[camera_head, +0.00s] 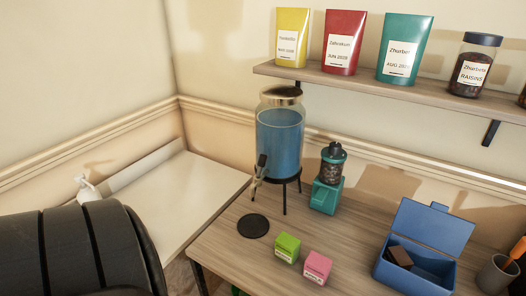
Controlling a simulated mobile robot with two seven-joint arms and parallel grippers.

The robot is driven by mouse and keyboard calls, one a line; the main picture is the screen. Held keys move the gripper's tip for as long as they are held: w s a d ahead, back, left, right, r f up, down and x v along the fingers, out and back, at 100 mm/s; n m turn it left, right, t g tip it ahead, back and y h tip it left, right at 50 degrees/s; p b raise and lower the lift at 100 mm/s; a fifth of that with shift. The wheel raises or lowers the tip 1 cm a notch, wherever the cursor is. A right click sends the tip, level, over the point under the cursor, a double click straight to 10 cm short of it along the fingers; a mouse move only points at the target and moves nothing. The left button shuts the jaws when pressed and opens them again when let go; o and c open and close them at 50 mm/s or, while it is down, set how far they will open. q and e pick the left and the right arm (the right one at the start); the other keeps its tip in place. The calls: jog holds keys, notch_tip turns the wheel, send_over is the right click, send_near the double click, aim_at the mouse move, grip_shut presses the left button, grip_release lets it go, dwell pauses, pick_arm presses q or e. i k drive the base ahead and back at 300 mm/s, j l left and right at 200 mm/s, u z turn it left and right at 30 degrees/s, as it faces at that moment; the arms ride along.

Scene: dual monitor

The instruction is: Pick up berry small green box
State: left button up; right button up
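A small green box (287,247) with a pale label on its front stands upright on the wooden table (225,251), near the front edge. Its label text is too small to read. A similar small pink box (317,267) stands close to its right, with a narrow gap between them. Neither of my grippers is in view. A large black ribbed part, probably one of my arm links, fills the lower left corner, away from the boxes.
A black round coaster (253,226) lies left of the green box. Behind are a blue-filled dispenser (280,135) on a stand and a teal grinder (327,194). An open blue box (415,276) and a cup (497,275) stand right. A shelf (420,92) holds pouches and jars.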

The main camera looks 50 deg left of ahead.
aim_at(287, 247)
jog(key=i+l+u, duration=0.15)
jog(key=u, duration=1.4)
jog(key=i+j+z, duration=0.1)
jog(key=j, duration=0.3)
jog(key=i+j+z, duration=0.1)
jog(key=j, duration=0.25)
jog(key=j+z, duration=0.1)
jog(key=j, duration=0.3)
jog(key=i, duration=0.05)
